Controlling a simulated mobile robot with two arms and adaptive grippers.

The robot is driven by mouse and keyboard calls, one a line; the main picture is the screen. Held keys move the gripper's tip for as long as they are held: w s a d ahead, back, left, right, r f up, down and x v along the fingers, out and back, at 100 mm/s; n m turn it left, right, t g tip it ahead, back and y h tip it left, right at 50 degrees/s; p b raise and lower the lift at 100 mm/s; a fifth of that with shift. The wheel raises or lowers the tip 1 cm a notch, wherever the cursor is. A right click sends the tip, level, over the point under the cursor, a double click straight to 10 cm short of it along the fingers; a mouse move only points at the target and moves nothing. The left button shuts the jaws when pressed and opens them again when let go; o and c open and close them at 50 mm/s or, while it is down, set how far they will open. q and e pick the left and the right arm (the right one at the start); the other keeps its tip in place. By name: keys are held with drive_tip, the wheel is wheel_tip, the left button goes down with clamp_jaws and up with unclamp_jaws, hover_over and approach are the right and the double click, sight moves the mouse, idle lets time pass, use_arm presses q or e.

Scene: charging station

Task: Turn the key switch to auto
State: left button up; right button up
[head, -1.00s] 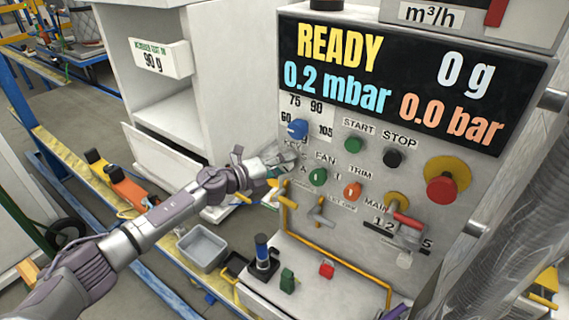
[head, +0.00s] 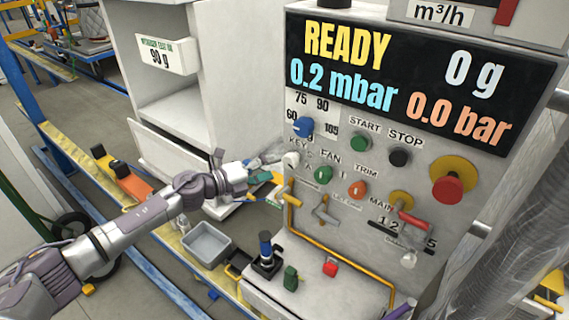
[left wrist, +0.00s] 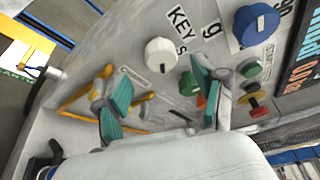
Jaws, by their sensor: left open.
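The key switch (head: 291,159) is a small white knob under the KEY label, at the left edge of the grey control panel (head: 420,180). It also shows in the left wrist view (left wrist: 161,54), below the blue dial. My left gripper (head: 268,167) is just left of the knob, apart from it, with nothing between its fingers. In the left wrist view the teal-padded fingers (left wrist: 165,98) are spread wide, and the knob appears beyond the gap between them. My right gripper is not in view.
Close to the key switch are a blue dial (head: 302,127), a green FAN knob (head: 323,175) and an orange TRIM knob (head: 357,190). A yellow pipe (head: 290,215) runs below. A red emergency button (head: 447,188) is farther right. A grey bin (head: 206,243) sits lower left.

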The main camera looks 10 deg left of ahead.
use_arm(q)
drive_tip(key=v, duration=0.5)
drive_tip(key=shift+s+a, duration=0.1)
drive_tip(key=shift+s, duration=0.05)
